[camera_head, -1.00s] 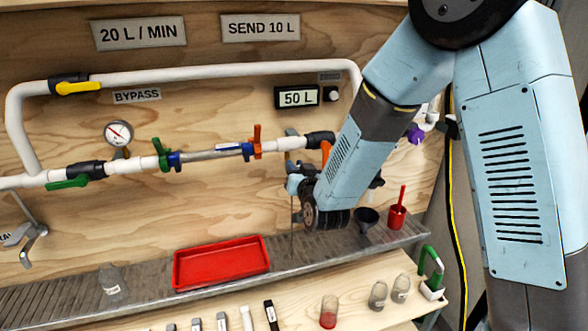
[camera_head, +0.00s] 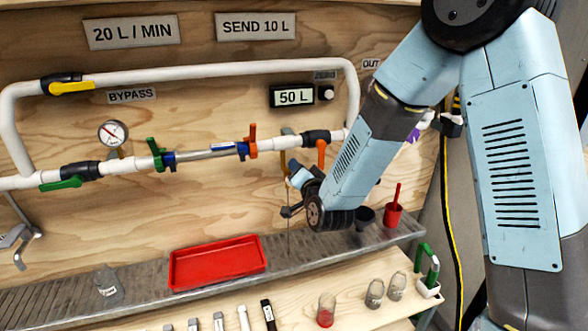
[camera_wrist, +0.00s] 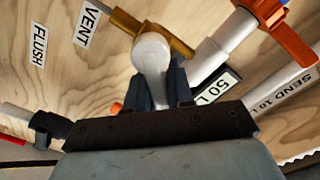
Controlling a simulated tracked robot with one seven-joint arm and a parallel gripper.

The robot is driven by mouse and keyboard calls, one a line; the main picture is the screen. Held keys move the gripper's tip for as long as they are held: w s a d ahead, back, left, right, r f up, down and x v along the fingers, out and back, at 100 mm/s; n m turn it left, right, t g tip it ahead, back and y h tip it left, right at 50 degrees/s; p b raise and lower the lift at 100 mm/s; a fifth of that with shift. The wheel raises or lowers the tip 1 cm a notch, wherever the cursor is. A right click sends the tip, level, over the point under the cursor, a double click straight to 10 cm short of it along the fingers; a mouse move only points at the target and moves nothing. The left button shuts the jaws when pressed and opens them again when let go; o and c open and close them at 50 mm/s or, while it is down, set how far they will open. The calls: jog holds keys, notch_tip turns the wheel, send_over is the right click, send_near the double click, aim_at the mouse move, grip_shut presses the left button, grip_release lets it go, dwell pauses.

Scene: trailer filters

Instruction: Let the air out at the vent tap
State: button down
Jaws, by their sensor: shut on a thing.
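The wrist view shows a brass-coloured tap body (camera_wrist: 168,36) on the wooden panel, with a VENT label (camera_wrist: 87,23) beside it. A pale grey rounded handle (camera_wrist: 151,52) stands out from it towards me. My gripper (camera_wrist: 158,84) has its dark fingers closed on this handle, one on each side. In the head view my gripper (camera_head: 290,210) is below the pipe run, left of my wrist, and mostly hidden by it. A slim brass part (camera_head: 284,164) shows just above it. A thin vertical line hangs below the gripper; I cannot tell whether it is liquid.
A red tray (camera_head: 218,262) lies on the grey ledge below. A dark funnel (camera_head: 364,217) and red cup (camera_head: 393,212) stand right of my wrist. An orange-handled valve (camera_head: 321,152) is close above. The display (camera_head: 292,96) reads 50 L. A FLUSH label (camera_wrist: 39,44) is nearby.

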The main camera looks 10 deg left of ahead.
jog(key=shift+w+d+f+m, duration=0.15)
jog(key=shift+f+m, duration=0.35)
jog(key=shift+m, duration=1)
jog(key=shift+w+d+f+m, duration=0.1)
jog(key=shift+d+f+m, duration=0.3)
jog(key=shift+m, duration=1.1)
jog(key=shift+w+d+f+m, duration=0.1)
jog(key=shift+f+m, duration=0.5)
jog(key=shift+m, duration=0.9)
jog(key=shift+f, duration=0.1)
jog(key=c, duration=1.1)
grip_release()
jog(key=shift+s, duration=0.15)
